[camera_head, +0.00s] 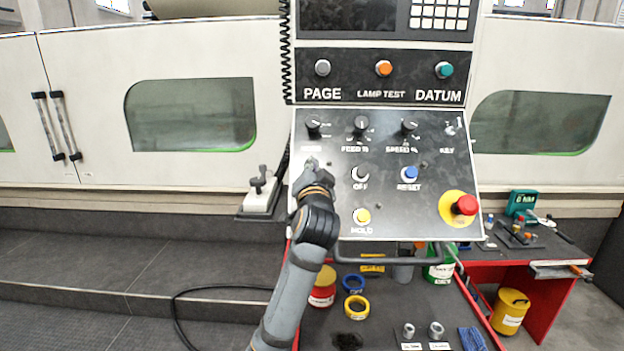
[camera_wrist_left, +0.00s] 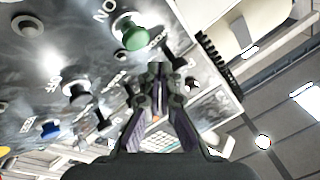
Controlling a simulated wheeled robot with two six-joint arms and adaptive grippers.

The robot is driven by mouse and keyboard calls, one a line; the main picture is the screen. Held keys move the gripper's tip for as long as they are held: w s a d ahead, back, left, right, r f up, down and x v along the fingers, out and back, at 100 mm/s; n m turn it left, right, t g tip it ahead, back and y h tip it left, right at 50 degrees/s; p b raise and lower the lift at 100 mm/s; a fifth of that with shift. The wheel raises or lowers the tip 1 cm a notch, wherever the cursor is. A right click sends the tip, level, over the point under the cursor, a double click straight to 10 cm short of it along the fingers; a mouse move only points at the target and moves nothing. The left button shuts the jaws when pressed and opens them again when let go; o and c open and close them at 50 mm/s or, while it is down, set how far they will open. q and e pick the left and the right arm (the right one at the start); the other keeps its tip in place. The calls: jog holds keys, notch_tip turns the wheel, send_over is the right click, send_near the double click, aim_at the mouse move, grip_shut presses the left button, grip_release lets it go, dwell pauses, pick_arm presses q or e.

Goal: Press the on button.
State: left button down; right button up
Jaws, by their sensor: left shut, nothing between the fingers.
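The green on button (camera_wrist_left: 130,36) with its "ON" label shows in the left wrist view, just up and left of my fingertips. In the head view it is mostly hidden behind my left gripper (camera_head: 311,167), at the left side of the sloped control panel (camera_head: 330,227). My left gripper also shows in the left wrist view (camera_wrist_left: 158,72), its fingers closed together with nothing between them. The fingertips are close to the button; I cannot tell whether they touch the panel. My right gripper is not in view.
Near the on button are the off button (camera_head: 361,174), blue reset button (camera_head: 409,173) and yellow hold button (camera_head: 361,216). A red emergency stop (camera_head: 465,205) sits at right. Knobs line the top, including the feed knob (camera_head: 361,124). A handrail (camera_head: 390,258) runs below the panel.

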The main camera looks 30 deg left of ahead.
pick_arm(q)
jog(key=shift+w+a+f, duration=0.4)
jog(key=shift+w+f, duration=0.15)
jog(key=shift+w, duration=0.1)
dwell(1.0)
jog(key=shift+f+b, duration=0.1)
jog(key=shift+b, duration=0.2)
jog(key=shift+w+a+f, duration=0.15)
jog(key=shift+w, duration=0.15)
